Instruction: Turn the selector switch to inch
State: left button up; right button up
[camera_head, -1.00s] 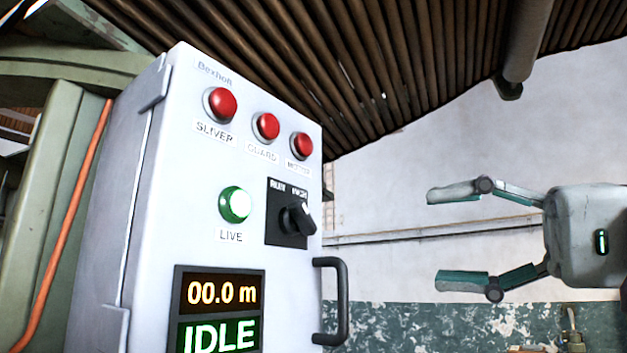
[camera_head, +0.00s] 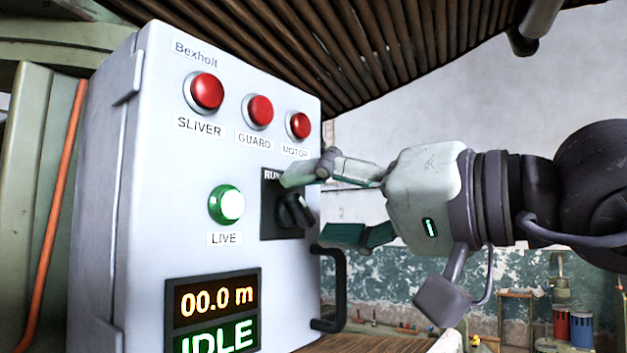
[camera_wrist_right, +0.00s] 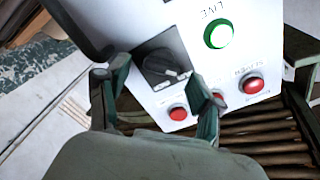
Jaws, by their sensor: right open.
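The black selector switch (camera_head: 292,211) is on the front of the white control box (camera_head: 150,215), right of the green LIVE lamp. Its plate shows part of RUN at the top left; my upper finger covers the label at the top right. Which label the knob points at is unclear. My right gripper (camera_head: 318,206) is open and empty, its fingers toward the switch, the upper fingertip in front of the plate's upper edge. In the wrist view the knob (camera_wrist_right: 162,68) lies between and beyond the two fingers (camera_wrist_right: 156,98). Contact cannot be seen. My left gripper is out of view.
Red lamps labelled SLIVER (camera_head: 206,92), GUARD (camera_head: 259,111) and MOTOR (camera_head: 299,126) are above the switch. The display (camera_head: 213,305) reads 00.0 m and IDLE. A dark handle (camera_head: 338,290) sticks out at the box's right edge, below my gripper.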

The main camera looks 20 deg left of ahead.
jog(key=shift+w+a, duration=0.25)
jog(key=shift+a, duration=0.4)
jog(key=c, duration=1.1)
jog(key=shift+d+f+m+b, duration=0.1)
jog(key=shift+f+m+b, duration=0.05)
jog(key=shift+m+b, duration=0.75)
jog(key=shift+f+m+b, duration=0.15)
jog(key=shift+m+b, duration=0.65)
jog(key=shift+b, duration=0.1)
jog(key=shift+c, duration=0.2)
jog(key=m+b, duration=0.3)
jog(key=m, duration=0.1)
jog(key=shift+f, duration=0.1)
jog(key=m+b, duration=0.3)
jog(key=m, duration=0.3)
jog(key=shift+f+b, duration=0.1)
jog(key=shift+b, duration=0.3)
jog(key=shift+m+b, duration=1.15)
jog(key=shift+m, duration=1.05)
